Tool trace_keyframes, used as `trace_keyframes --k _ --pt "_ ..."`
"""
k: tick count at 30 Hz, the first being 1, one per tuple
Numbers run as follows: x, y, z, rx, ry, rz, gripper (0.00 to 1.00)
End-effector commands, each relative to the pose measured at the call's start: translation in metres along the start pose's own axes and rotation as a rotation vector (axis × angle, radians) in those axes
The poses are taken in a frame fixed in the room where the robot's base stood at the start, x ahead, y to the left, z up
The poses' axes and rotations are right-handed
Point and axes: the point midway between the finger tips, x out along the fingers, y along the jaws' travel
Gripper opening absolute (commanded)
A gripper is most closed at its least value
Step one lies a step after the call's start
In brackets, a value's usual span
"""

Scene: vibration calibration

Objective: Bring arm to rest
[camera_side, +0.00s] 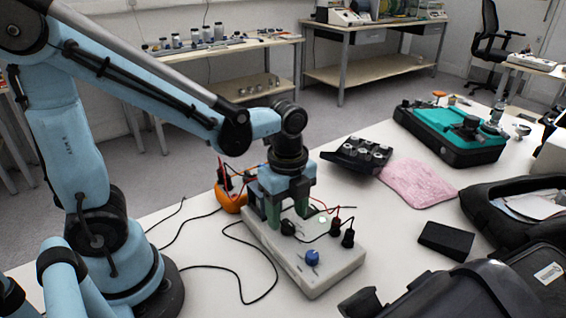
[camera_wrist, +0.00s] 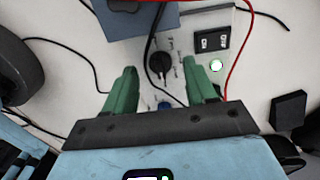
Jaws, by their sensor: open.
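My gripper (camera_side: 287,205) is low over the white calibration box (camera_side: 318,281) on the table. In the wrist view its two green fingers (camera_wrist: 162,88) are spread apart with nothing clamped between them. A black plug or knob (camera_wrist: 159,64) on the box shows beyond the gap between the fingers. A blue knob (camera_side: 312,257) sits on the box's near end. Black plugs (camera_side: 347,238) with red and black leads stand at its right side. A lit round button (camera_wrist: 216,65) shows in the wrist view. Whether the fingers touch the box cannot be told.
An orange device (camera_side: 231,197) with leads stands behind the box. A pink cloth (camera_side: 416,183), a black weight tray (camera_side: 357,155), a black block (camera_side: 446,241) and a teal-topped case (camera_side: 453,132) lie to the right. Black bags fill the front right. Loose cables cross the table left of the box.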

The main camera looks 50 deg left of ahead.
Motion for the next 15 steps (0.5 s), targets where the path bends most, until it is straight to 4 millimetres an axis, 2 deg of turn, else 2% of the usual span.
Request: trace_keyframes --k 6,15 --pt "0.015 0.000 0.000 0.000 0.000 0.000 0.56" --pt "0.019 0.000 0.000 0.000 0.000 0.000 0.56"
